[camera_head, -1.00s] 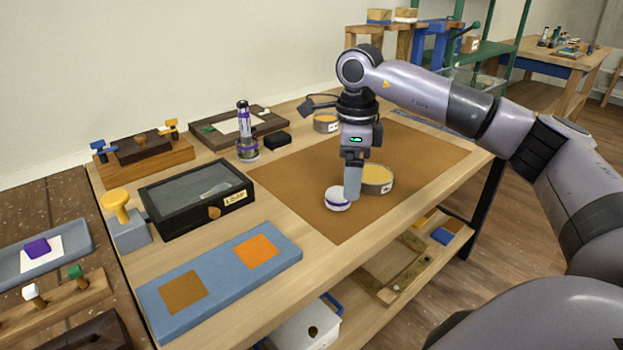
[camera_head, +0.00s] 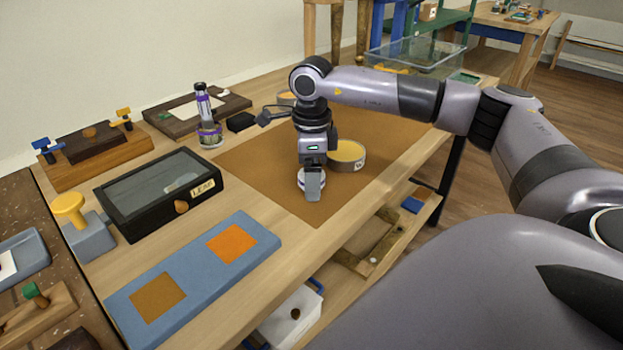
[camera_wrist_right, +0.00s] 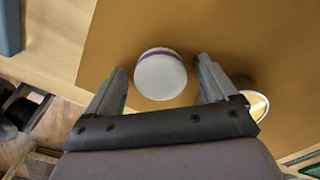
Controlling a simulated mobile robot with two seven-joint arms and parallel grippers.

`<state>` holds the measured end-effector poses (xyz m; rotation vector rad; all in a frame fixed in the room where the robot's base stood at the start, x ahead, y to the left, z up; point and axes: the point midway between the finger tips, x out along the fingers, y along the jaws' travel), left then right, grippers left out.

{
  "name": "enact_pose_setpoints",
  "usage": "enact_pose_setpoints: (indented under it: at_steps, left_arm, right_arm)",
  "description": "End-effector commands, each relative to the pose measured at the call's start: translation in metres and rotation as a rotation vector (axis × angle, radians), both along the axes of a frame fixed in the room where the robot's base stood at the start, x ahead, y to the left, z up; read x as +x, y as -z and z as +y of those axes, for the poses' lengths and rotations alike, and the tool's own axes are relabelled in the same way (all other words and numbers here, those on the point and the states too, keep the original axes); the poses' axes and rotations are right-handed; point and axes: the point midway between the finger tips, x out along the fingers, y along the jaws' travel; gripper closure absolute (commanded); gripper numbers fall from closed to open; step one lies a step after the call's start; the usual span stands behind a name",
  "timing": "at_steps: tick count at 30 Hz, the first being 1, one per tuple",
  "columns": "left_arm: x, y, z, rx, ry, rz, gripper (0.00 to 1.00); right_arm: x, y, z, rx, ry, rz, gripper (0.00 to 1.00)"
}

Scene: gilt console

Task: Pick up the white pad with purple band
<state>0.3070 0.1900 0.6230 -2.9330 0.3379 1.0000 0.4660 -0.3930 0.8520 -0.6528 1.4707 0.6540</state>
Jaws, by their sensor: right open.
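The white pad with purple band (camera_wrist_right: 160,76) is a small round white disc lying on the brown mat. In the right wrist view it sits between and just ahead of the two fingertips of my right gripper (camera_wrist_right: 162,80), with a gap to each finger. In the head view the pad (camera_head: 301,180) is partly hidden behind the fingers of my right gripper (camera_head: 312,188), which point straight down at it. The right gripper is open and empty. My left gripper is not in view.
A round tin with yellow contents (camera_head: 347,157) stands close to the right of the gripper. The brown mat (camera_head: 260,160) has free room to the left. A black glass-topped box (camera_head: 160,190) and a blue board with two squares (camera_head: 190,275) lie further left.

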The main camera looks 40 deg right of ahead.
Motion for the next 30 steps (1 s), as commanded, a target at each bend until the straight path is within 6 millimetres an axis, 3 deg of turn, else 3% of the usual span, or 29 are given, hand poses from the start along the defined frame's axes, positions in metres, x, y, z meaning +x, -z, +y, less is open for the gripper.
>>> enact_pose_setpoints:
  at_steps: [5,10,22,30]
  left_arm:
    - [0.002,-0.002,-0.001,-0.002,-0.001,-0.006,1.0]
    - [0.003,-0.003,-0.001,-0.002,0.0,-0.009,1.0]
    - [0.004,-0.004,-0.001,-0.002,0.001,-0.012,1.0]
    - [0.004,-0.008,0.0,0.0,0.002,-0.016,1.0]
  right_arm:
    - [0.0,0.0,0.0,-0.001,0.001,-0.001,0.17]
    - [0.0,-0.001,0.0,-0.001,0.001,-0.001,0.72]
    - [0.001,-0.005,0.0,-0.001,0.0,-0.002,0.73]
    - [0.001,-0.039,0.0,0.001,0.0,-0.005,0.73]
